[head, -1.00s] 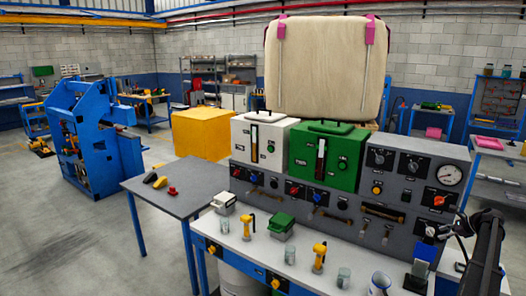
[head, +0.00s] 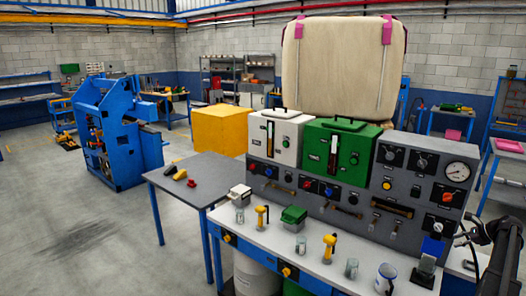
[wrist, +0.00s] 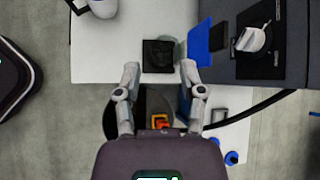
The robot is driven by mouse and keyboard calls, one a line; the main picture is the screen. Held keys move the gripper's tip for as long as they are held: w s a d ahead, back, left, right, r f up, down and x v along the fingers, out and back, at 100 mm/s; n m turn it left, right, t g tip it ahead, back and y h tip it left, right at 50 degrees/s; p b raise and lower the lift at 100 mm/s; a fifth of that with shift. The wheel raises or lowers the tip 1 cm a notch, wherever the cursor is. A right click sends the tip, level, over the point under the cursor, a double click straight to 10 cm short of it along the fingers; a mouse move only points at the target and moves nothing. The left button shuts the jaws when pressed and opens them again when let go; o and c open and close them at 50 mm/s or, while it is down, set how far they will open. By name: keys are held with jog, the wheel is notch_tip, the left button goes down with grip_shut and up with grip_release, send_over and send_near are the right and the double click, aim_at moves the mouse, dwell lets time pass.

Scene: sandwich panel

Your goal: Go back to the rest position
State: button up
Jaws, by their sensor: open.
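My gripper (wrist: 160,70) shows in the wrist view with its two grey fingers spread apart and nothing between the tips. It hangs over the front edge of the white worktop. A black square base (wrist: 158,56) lies just beyond the fingertips, and a blue plate (wrist: 200,42) stands beside the right fingertip. In the head view, part of my dark arm (head: 503,255) shows at the right edge. The gripper's fingers cannot be made out there.
The white bench (head: 330,262) carries a white mug (head: 386,278), glass jars and yellow-handled tools. Behind it stands a grey control panel (head: 405,185) with a gauge. A grey side table (head: 195,178) stands to the left. The floor (head: 80,220) at the left is open.

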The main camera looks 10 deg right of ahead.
jog(key=w+a+f+n+g+b, duration=0.1)
jog(key=a+f+n+g, duration=0.2)
jog(key=a, duration=1)
jog(key=w+a+f+n+b, duration=0.15)
jog(key=a+n, duration=0.35)
jog(key=a, duration=0.8)
jog(key=w+a+f+n+g+b, duration=0.1)
jog(key=a+f+n+g, duration=0.15)
jog(key=a, duration=1.05)
jog(key=s+a+f+n+h+b, duration=0.1)
jog(key=s+a+n, duration=0.4)
jog(key=a, duration=0.5)
jog(key=s+a+f+n+g+h+b, duration=0.1)
jog(key=s+a+n, duration=0.4)
jog(key=a, duration=0.5)
jog(key=s+a+f+n+g+h+b, duration=0.1)
jog(key=s+a+f+n, duration=0.4)
jog(key=a, duration=0.5)
jog(key=shift+s+a+h+b, duration=0.35)
jog(key=shift+s+h+b, duration=0.55)
jog(key=shift+s, duration=0.4)
